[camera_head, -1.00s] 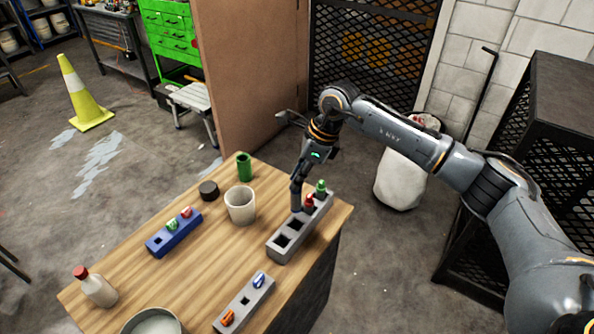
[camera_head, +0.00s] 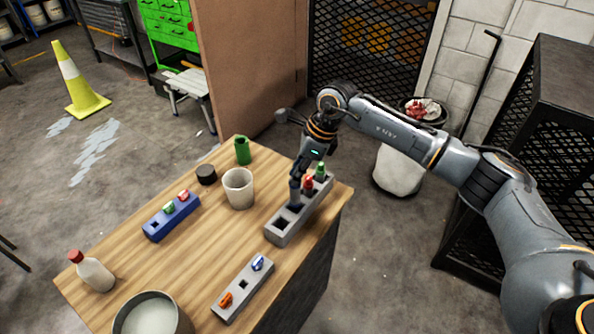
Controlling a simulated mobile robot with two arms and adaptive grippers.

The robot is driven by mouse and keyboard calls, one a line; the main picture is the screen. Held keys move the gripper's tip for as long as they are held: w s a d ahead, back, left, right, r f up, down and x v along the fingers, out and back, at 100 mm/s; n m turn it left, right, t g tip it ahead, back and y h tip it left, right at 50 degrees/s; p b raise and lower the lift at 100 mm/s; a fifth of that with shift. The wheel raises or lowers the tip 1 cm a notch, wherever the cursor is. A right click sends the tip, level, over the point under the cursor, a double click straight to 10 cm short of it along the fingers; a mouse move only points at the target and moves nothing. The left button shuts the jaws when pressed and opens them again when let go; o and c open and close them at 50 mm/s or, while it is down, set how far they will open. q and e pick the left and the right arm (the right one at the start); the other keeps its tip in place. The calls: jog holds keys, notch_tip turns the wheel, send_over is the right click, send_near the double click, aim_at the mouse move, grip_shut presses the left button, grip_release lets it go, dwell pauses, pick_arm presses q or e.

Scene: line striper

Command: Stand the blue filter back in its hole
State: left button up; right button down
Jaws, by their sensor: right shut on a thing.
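The long grey block (camera_head: 275,236) stands on the right side of the wooden table. A red filter (camera_head: 308,184) and a green filter (camera_head: 320,170) stand in its holes toward the far end. The near-end hole (camera_head: 282,222) is empty and dark. My right gripper (camera_head: 295,190) points down over the block, just left of the red filter. It is shut on a small dark-blue thing that looks like the blue filter (camera_head: 295,203), at the hole beside the red one. The fingers hide most of it, so I cannot tell how deep it sits. My left gripper is not in view.
A short grey block (camera_head: 232,304) holds orange and blue-white pieces. A blue block (camera_head: 158,228) holds red and green pieces. A white cup (camera_head: 238,188), black puck (camera_head: 206,174), green cylinder (camera_head: 242,151), bottle (camera_head: 95,274) and round pot (camera_head: 150,318) stand around.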

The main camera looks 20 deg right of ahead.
aim_at(297, 188)
jog(key=shift+f+b, duration=0.55)
jog(key=shift+b, duration=0.05)
dwell(0.6)
jog(key=shift+f+b, duration=1.95)
dwell(1.0)
jog(key=shift+f+b, duration=0.3)
jog(key=shift+f, duration=0.25)
jog(key=c, duration=0.9)
grip_release()
jog(key=shift+o, duration=0.2)
jog(key=shift+r, duration=0.1)
jog(key=w+p+v, duration=0.1)
jog(key=p+v, duration=0.1)
jog(key=v, duration=0.4)
jog(key=shift+s+d+r+p, duration=0.2)
jog(key=shift+s+r+p, duration=0.25)
jog(key=shift+s, duration=0.1)
